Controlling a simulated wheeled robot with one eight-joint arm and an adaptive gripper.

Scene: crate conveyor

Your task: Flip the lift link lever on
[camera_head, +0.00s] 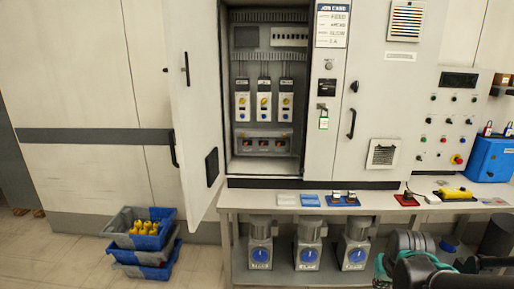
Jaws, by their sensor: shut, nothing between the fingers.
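An open electrical cabinet (226,60) stands at the centre, its door (190,110) swung out to the left. Inside hang three white switch units with yellow handles: a left one (242,110), a middle one (264,112) and a right one (286,112). Their labels are too small to read, so I cannot tell which is the lift link lever or how it is set. A grey box with three red-lit windows (264,143) sits below them. Dark parts of my arm show at the bottom right; I cannot make out my gripper's fingers there.
A bench (380,201) runs in front of the cabinet, with a yellow device (455,194), a red pad (406,200) and a blue lockbox (490,158). Three grey units with blue dials (308,256) stand below. Stacked crates (120,228) sit on the floor left, with clear floor around.

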